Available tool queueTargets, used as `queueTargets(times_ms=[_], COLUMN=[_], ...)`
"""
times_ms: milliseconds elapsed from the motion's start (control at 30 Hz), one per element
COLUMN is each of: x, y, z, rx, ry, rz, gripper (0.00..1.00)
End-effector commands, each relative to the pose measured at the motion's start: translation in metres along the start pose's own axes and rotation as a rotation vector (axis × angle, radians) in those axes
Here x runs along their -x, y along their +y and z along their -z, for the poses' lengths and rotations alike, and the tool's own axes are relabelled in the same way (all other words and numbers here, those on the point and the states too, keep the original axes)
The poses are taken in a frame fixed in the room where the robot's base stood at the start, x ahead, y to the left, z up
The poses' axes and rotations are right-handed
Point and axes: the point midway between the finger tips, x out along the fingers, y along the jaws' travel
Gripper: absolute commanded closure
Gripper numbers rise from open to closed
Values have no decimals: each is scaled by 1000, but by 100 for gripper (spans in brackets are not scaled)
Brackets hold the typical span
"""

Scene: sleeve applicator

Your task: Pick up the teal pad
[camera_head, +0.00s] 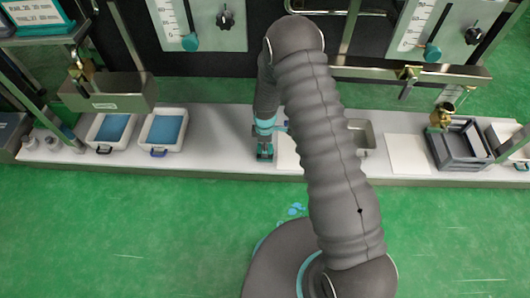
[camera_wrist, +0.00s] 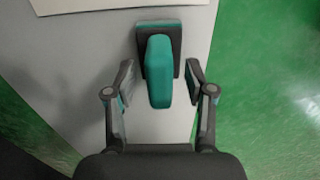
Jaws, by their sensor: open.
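The teal pad (camera_wrist: 158,75) shows in the wrist view, a rounded teal block on a dark rectangular backing on the grey-white bench. My gripper (camera_wrist: 161,85) is open in the wrist view, with one finger to the left of the pad and one to the right. There are gaps between both fingers and the pad. In the head view my gripper (camera_head: 265,150) is low over the bench, left of the middle. The pad cannot be told apart from the gripper there.
The bench (camera_head: 220,150) carries two white trays with blue contents, the nearer one (camera_head: 146,130) left of my gripper. White sheets, one of them (camera_head: 408,154), a metal tray (camera_head: 362,134) and a grey crate (camera_head: 437,148) lie to the right. Gauge panels stand behind. Green floor lies in front.

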Motion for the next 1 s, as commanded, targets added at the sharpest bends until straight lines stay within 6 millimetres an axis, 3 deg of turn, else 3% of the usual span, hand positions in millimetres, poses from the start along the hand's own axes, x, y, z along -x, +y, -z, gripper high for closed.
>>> queueTargets(times_ms=[67,267,667,867,1000], x=[0,0,3,18,40], y=[0,0,0,1,-1], z=[0,0,0,0,0], rx=[0,0,0,0,0], ry=[0,0,0,1,1], rz=[0,0,-1,-3,-3], gripper=[51,100,100,100,100])
